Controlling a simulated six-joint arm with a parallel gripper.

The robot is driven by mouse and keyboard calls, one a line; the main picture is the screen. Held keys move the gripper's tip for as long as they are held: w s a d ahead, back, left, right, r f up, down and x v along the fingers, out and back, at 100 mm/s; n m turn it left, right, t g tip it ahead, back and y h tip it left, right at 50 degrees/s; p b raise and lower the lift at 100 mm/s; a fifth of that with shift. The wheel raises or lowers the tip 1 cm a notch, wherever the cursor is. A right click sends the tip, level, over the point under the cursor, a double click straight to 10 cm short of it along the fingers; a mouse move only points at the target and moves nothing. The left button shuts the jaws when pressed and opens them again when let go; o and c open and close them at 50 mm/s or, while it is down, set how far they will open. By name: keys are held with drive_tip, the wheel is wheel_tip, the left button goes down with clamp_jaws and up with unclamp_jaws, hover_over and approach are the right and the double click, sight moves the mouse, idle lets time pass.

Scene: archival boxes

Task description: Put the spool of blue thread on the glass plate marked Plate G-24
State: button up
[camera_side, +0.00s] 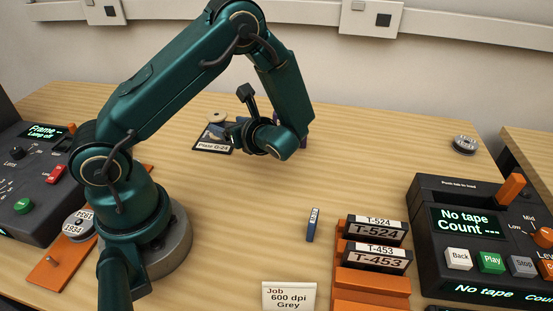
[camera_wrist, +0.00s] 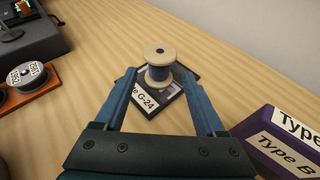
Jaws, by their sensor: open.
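The spool of blue thread (camera_wrist: 159,73) has pale flanges and stands upright on the dark glass plate (camera_wrist: 172,108), toward its far part. The plate's white label reads G-24 in the wrist view; the side view shows the labelled plate (camera_side: 212,147) and the spool (camera_side: 217,119) partly behind my gripper. My gripper (camera_wrist: 159,75) is open, with one blue finger on each side of the spool. A gap shows beside the spool in the wrist view. The side view also shows my gripper (camera_side: 232,131) low beside the spool, its fingers partly hidden.
A purple Type B box (camera_wrist: 285,140) stands right of my gripper in the wrist view. A tape deck (camera_side: 470,235), an orange rack (camera_side: 370,290) of tapes and a small blue item (camera_side: 313,225) are at the right front. A round tin (camera_side: 465,144) lies far right.

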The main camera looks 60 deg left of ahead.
drive_tip(key=v, duration=0.4)
drive_tip(key=shift+d, duration=0.1)
drive_tip(key=shift+d+r, duration=0.15)
drive_tip(key=shift+d, duration=0.15)
drive_tip(key=shift+s+d+r, duration=0.1)
drive_tip(key=shift+d+r, duration=0.05)
drive_tip(key=s+d+r+n+t+h, duration=0.3)
drive_tip(key=s+d+r+n+h, duration=0.1)
drive_tip(key=d+n+h, duration=0.3)
drive_tip(key=s+d+r+n+t+h, duration=0.3)
drive_tip(key=d+r+n+h, duration=0.2)
drive_tip(key=n, duration=0.6)
drive_tip(key=shift+s+d+r+h, duration=0.25)
drive_tip(key=shift+s+d+h, duration=0.1)
drive_tip(key=shift+d+h, duration=0.75)
